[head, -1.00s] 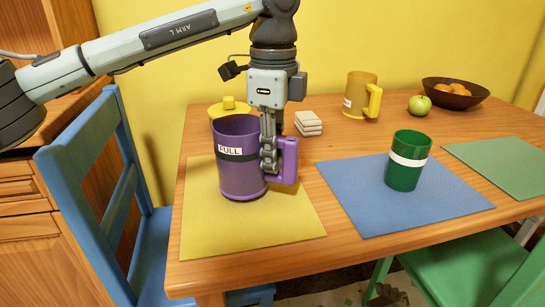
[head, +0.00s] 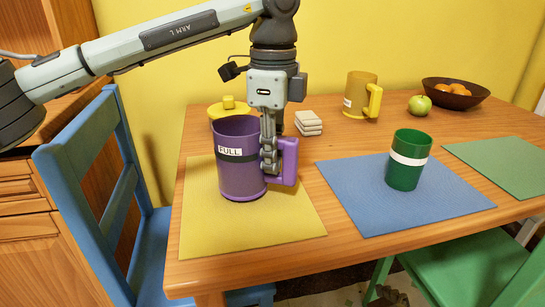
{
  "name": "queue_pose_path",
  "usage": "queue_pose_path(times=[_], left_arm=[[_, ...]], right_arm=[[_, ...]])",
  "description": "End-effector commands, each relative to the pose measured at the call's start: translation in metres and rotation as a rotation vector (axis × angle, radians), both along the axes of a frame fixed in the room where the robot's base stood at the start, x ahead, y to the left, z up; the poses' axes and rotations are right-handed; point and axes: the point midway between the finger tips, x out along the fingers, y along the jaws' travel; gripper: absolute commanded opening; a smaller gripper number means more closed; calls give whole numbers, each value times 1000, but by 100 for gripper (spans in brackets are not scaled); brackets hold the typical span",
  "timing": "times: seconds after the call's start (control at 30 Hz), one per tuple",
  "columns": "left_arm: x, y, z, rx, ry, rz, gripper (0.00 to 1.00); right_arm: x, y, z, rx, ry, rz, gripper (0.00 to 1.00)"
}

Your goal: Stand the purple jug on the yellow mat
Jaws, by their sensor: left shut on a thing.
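The purple jug (head: 238,178) is upright over the back middle part of the yellow mat (head: 235,232). It has a dark band with a white label reading "FULL", and its handle points right. Its base appears to rest on the mat, though I cannot tell for certain that it touches. My left gripper (head: 269,160) reaches down from above and is shut on the jug at its handle side, hiding part of the handle. My right gripper is not in view.
A green cup (head: 407,170) with a white band stands on the blue mat (head: 365,215). Behind are a yellow lidded pot (head: 226,107), stacked white coasters (head: 308,122), a yellow jug (head: 360,95), a green apple (head: 420,105) and a fruit bowl (head: 465,97). A blue chair (head: 80,170) stands at the left.

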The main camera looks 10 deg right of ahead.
Motion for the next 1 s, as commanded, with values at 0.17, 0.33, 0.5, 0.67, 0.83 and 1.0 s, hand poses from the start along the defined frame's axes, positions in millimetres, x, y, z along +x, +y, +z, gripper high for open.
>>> queue_pose_path(times=[0.17,0.33,0.5,0.67,0.83,1.0], left_arm=[[0,0,-2,0,-1,0,0],[0,0,-4,0,-1,0,0],[0,0,-6,0,-1,0,0],[0,0,-8,0,-1,0,0],[0,0,-8,0,-1,0,0],[0,0,-8,0,-1,0,25]], right_arm=[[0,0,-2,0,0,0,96],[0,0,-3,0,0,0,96],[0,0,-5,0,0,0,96],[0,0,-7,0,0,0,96],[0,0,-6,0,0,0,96],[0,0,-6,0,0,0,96]])
